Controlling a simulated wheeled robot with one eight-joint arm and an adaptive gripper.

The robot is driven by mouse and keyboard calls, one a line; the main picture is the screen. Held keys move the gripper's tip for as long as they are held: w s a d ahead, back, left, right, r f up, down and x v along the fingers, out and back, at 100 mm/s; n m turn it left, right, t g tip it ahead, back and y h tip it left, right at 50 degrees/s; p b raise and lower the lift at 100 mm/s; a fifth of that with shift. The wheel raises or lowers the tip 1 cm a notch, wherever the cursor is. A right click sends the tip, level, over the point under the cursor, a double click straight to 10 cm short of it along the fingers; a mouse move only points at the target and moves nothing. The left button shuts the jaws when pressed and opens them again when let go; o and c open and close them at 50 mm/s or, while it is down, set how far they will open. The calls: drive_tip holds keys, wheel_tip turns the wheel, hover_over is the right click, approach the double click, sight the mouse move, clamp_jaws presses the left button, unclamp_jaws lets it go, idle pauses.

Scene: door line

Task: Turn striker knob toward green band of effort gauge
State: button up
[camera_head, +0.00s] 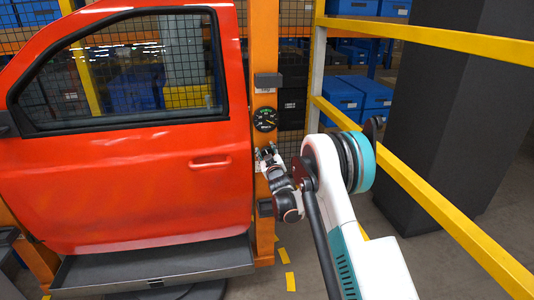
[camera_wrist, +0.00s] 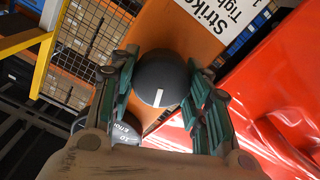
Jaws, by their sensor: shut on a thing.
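The striker knob (camera_wrist: 160,78) is a dark round knob with a white index line, on the orange post. It sits between the green fingers of my gripper (camera_wrist: 160,95) in the wrist view, and the fingers are shut on its sides. In the head view my gripper (camera_head: 268,158) is at the post, below the gauge, and hides the knob. The effort gauge (camera_head: 265,119) is a round black dial with a green band along its top and a yellow needle. In the wrist view only part of the gauge (camera_wrist: 122,132) shows, behind my gripper.
The red car door (camera_head: 140,150) stands just left of the post (camera_head: 264,60), over a grey tray (camera_head: 150,268). Dark blocks (camera_head: 268,80) sit on the post above and below. A white label (camera_wrist: 225,20) is beside the knob. Yellow rails (camera_head: 430,40) and a dark pillar (camera_head: 440,110) bound the right.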

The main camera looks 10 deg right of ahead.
drive_tip(key=n, duration=0.3)
drive_tip(key=shift+n, duration=0.3)
drive_tip(key=shift+a+f+n, duration=0.1)
drive_tip(key=shift+f+n, duration=0.05)
drive_tip(key=shift+n, duration=1.65)
drive_tip(key=o, duration=1)
drive_tip(key=shift+o, duration=0.2)
drive_tip(key=s, duration=1.2)
